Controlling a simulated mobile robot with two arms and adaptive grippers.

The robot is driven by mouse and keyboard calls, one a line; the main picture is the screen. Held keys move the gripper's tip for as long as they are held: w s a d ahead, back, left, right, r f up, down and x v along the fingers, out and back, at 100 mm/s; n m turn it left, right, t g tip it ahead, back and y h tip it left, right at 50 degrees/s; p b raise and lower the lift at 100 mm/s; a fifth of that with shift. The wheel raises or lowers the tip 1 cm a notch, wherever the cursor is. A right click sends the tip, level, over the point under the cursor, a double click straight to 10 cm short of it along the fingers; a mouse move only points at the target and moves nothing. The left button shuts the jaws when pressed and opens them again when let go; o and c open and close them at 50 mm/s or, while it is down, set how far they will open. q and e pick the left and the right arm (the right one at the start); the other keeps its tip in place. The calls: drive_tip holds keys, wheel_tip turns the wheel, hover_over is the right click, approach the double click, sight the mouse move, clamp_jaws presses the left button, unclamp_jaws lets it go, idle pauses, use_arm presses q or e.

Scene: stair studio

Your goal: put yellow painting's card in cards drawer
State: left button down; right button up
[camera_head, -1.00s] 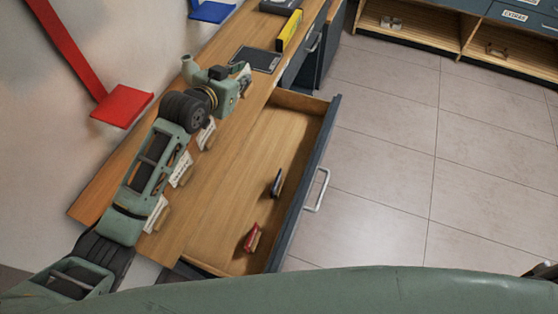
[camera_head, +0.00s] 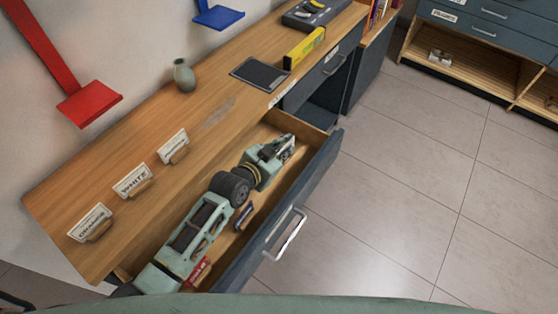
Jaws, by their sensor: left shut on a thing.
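My left gripper (camera_head: 282,150) is shut on a small pale card (camera_head: 289,147) in the head view. It holds the card over the far end of the open drawer (camera_head: 314,177); I cannot read the card's print or tell whether it touches the drawer floor. The drawer has a wooden inside and a dark front with a metal handle (camera_head: 285,234). My left arm covers much of its inside. My right gripper is out of view.
In the drawer lie a dark blue object (camera_head: 244,217) and a red object (camera_head: 198,272), partly behind my arm. On the desk (camera_head: 120,150) are a green vase (camera_head: 184,76), a dark tablet (camera_head: 260,74) and a yellow box (camera_head: 304,48). The floor at right is clear.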

use_arm(q)
wheel_tip(320, 180, down, 4)
drive_tip(key=shift+d+r+b, duration=0.1)
drive_tip(key=shift+r+b, duration=0.15)
drive_tip(key=shift+b, duration=0.05)
drive_tip(key=shift+f, duration=0.35)
drive_tip(key=c, duration=1.8)
unclamp_jaws()
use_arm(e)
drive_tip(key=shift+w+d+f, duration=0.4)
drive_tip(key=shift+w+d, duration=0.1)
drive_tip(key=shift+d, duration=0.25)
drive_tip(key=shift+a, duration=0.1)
